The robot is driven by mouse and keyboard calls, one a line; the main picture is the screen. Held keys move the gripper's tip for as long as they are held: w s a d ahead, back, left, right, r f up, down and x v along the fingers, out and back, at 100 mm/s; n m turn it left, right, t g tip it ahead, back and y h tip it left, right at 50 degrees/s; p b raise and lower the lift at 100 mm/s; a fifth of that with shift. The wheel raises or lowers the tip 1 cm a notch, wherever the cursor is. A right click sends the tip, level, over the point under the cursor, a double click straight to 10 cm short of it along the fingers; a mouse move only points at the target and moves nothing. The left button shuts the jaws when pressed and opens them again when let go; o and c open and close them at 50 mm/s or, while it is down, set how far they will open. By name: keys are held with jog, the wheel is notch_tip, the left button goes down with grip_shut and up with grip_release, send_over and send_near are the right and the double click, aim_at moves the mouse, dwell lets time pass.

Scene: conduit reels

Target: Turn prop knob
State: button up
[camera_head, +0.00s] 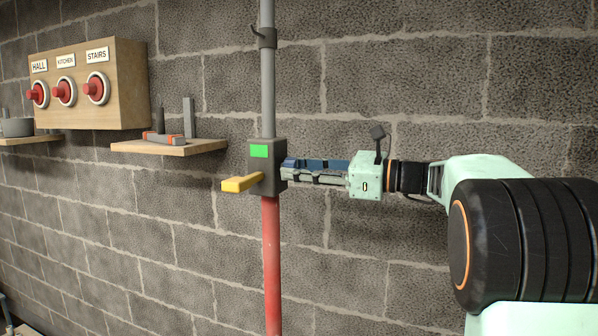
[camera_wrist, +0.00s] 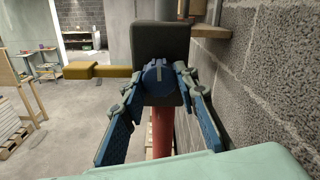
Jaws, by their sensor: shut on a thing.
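A blue prop knob (camera_wrist: 157,77) with a pale, roughly upright line on its face sits on the side of a dark grey box (camera_head: 279,184). My gripper (camera_wrist: 159,82) is shut on the knob, one finger on each side of it in the wrist view. In the head view my gripper (camera_head: 290,171) reaches in from the right and meets the box's right side; its fingers hide the knob there. The box bears a green patch (camera_head: 259,151) and a yellow lever (camera_head: 242,183) pointing left.
A grey pipe (camera_head: 267,85) runs above the box and a red pipe (camera_head: 271,265) below it. A block wall stands close behind. Left are a small shelf (camera_head: 168,147) with tools and a wooden panel (camera_head: 125,80) with red knobs marked HALL, KITCHEN and STAIRS.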

jog(key=n+b, duration=1.7)
jog(key=n, duration=0.9)
jog(key=shift+r+n+b, duration=0.1)
jog(key=shift+n+b, duration=0.7)
jog(key=shift+n, duration=0.8)
jog(key=o, duration=1.1)
jog(key=shift+r, duration=0.1)
jog(key=shift+o, duration=0.2)
